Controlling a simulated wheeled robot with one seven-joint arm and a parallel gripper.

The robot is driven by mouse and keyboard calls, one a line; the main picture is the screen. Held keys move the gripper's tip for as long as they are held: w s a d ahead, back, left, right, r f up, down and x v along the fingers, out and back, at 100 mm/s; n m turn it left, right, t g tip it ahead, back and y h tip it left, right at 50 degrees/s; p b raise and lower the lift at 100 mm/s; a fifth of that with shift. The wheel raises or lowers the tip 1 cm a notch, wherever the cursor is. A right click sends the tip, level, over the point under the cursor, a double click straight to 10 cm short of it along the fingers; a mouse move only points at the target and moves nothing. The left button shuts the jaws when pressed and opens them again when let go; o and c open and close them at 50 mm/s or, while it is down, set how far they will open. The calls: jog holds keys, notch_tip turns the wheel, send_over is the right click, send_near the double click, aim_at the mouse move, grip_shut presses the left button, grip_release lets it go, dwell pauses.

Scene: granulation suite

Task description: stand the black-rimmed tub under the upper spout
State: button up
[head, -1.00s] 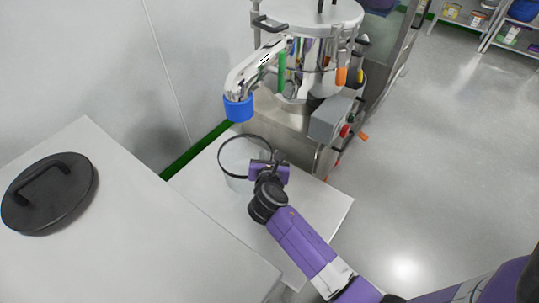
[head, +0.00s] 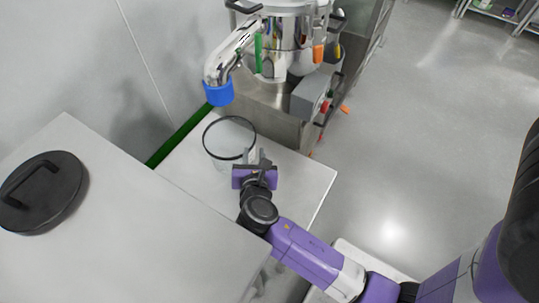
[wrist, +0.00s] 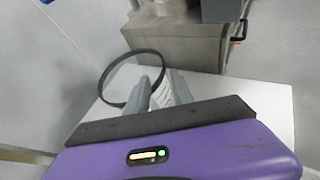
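The black-rimmed tub (head: 222,163), pale with a thin black ring at its top, stands upright on a low white table. It also shows in the wrist view (wrist: 117,95). A chrome spout with a blue end (head: 219,92) hangs above it; from this angle I cannot tell whether the tub is exactly beneath. It is the only spout I can make out. My gripper (head: 258,158) is at the near right side of the tub. In the wrist view its two grey fingers (wrist: 160,92) are apart, close to the rim, with nothing visibly clamped between them.
The low white table (head: 300,180) has bare room right of the tub. A larger white surface (head: 130,220) at the near left carries a black lid with a handle (head: 42,192). The steel machine (head: 285,45) stands behind, with a grey box (head: 310,95) sticking out.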

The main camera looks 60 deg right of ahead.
jog(key=s+a+f+m+t+y, duration=0.3)
jog(key=s+a+m+y, duration=0.55)
jog(key=s+a, duration=0.45)
jog(key=s+a+r+m+t+y, duration=0.1)
jog(key=s+r+m+t, duration=0.1)
jog(key=s+r+m, duration=0.3)
jog(key=s+a+r+m+t+y, duration=0.1)
jog(key=s+r+m+t, duration=0.1)
jog(key=s+r+m, duration=0.4)
notch_tip(320, 180, up, 5)
jog(key=m, duration=0.4)
jog(key=shift+a+m, duration=0.35)
jog(key=shift+a, duration=0.05)
jog(key=shift+s+r, duration=0.1)
notch_tip(320, 180, up, 11)
jog(key=p, duration=1.1)
